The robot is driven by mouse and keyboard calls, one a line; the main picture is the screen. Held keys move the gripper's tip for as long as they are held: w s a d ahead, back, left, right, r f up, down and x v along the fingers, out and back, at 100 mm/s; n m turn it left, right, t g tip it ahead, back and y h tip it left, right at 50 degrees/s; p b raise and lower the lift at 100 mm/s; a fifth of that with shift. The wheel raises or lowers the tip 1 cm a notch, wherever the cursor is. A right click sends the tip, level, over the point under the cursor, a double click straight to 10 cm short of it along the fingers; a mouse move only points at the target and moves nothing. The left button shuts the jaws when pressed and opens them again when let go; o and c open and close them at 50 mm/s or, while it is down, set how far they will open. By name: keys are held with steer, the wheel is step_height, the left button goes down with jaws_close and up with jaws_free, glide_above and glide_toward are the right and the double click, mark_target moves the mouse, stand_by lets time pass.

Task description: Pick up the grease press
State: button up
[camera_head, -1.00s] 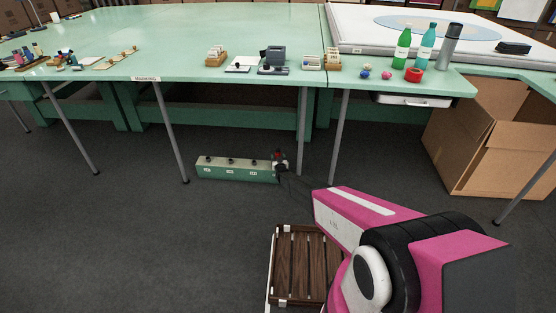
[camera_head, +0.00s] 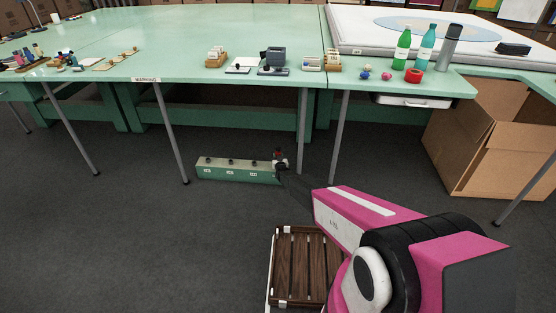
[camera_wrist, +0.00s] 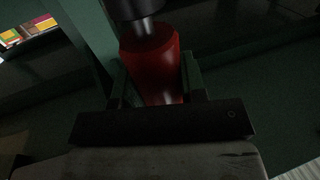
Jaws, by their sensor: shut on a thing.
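The grease press is a red cylinder with a dark cap, seen large in the wrist view (camera_wrist: 150,65). My gripper (camera_wrist: 158,90) is shut on its red body, one finger on each side. In the head view the press (camera_head: 279,154) is a small red spot at the right end of a low green box, and my gripper (camera_head: 281,168) is there too, small and partly hidden by my arm. Whether the press touches the box cannot be told.
The long green box (camera_head: 235,170) with labels and dark knobs lies on the floor under the green table (camera_head: 200,35). Table legs stand close on both sides. A slatted wooden crate (camera_head: 305,265) is in front, and a cardboard box (camera_head: 490,150) is at right.

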mark_target(278, 152)
step_height(278, 152, up, 3)
steer(key=shift+r, duration=0.1)
steer(key=s+a+r, duration=0.5)
steer(key=s+r, duration=0.1)
steer(key=s, duration=0.4)
steer(key=shift+s+r, duration=0.15)
steer(key=shift+s, duration=0.15)
steer(key=o, duration=0.3)
steer(key=c, duration=0.3)
